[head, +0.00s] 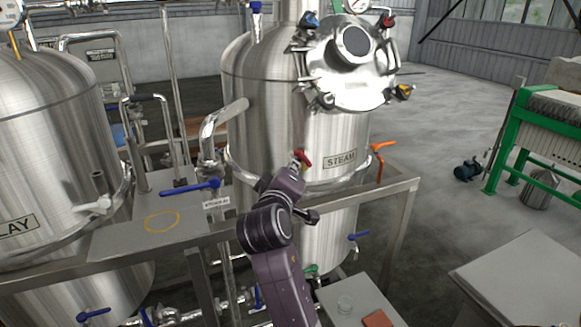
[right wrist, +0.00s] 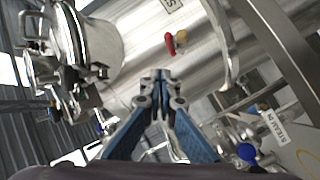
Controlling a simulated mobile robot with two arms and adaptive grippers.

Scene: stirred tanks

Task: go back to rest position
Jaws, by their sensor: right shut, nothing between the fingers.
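My right arm reaches up in the head view to the front of the middle steel tank (head: 262,110). The hand of my right gripper (head: 292,178) is just below a small red valve handle (head: 303,158) on that tank. In the right wrist view the blue fingers of my right gripper (right wrist: 160,78) are closed together with nothing between them. The red handle (right wrist: 169,44) shows beyond the fingertips there, apart from them in the picture. My left gripper is not in view.
A steel frame (head: 405,195) surrounds the tank. A blue-handled valve (head: 190,187) is to the left, near another tank (head: 50,130). A grey table (head: 520,275) is at lower right, and a green-framed machine (head: 500,150) stands behind it. Open floor (head: 430,130) lies between.

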